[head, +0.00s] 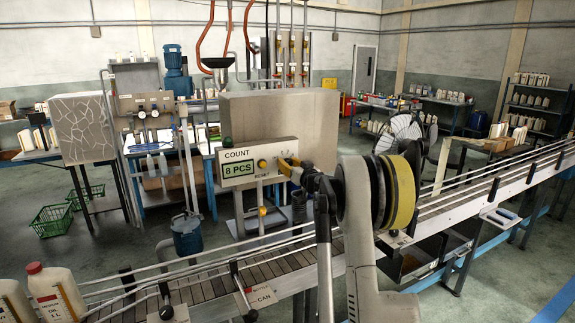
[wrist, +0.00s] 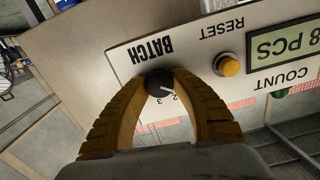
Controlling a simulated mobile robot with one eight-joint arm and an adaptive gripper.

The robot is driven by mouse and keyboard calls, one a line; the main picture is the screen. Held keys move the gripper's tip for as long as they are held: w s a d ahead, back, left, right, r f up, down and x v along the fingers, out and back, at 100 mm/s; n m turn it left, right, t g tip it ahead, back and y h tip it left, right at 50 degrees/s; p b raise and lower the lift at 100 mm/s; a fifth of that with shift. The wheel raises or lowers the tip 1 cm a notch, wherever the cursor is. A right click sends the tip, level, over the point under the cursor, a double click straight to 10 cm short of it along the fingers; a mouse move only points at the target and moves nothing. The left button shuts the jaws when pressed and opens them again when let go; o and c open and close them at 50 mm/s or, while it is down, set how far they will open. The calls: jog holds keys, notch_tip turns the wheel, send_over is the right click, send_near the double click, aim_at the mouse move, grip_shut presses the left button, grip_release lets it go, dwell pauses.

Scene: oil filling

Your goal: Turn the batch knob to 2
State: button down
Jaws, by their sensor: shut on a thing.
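The batch knob (wrist: 157,80) is a small round black dial with a white pointer mark, on the counter panel (wrist: 200,52) under the word BATCH, which appears upside down in the wrist view. The numerals 2 and 3 show beside the knob; any other numeral is hidden by a finger. The white mark points to the lower right in that view, roughly toward the 2; exact alignment is unclear. My gripper (wrist: 160,84) has its two yellow fingers shut on the knob, one on each side. In the head view my gripper (head: 287,164) covers the panel's right end and hides the knob.
A yellow reset button (wrist: 229,66) sits beside the knob, close to one finger. The display (head: 239,169) reads 8 PCS. A slatted conveyor (head: 190,287) with rails runs in front of the panel. White oil bottles (head: 55,292) stand on it at the left.

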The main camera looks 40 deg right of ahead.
jog(key=m+b, duration=0.1)
jog(key=m, duration=0.5)
jog(key=shift+d+m+b, duration=0.1)
jog(key=shift+m+b, duration=0.2)
dwell(0.5)
jog(key=c, duration=1.1)
grip_release()
jog(key=shift+o, duration=0.2)
jog(key=shift+s, duration=0.15)
jog(key=v, duration=1.1)
jog(key=shift+s, duration=0.35)
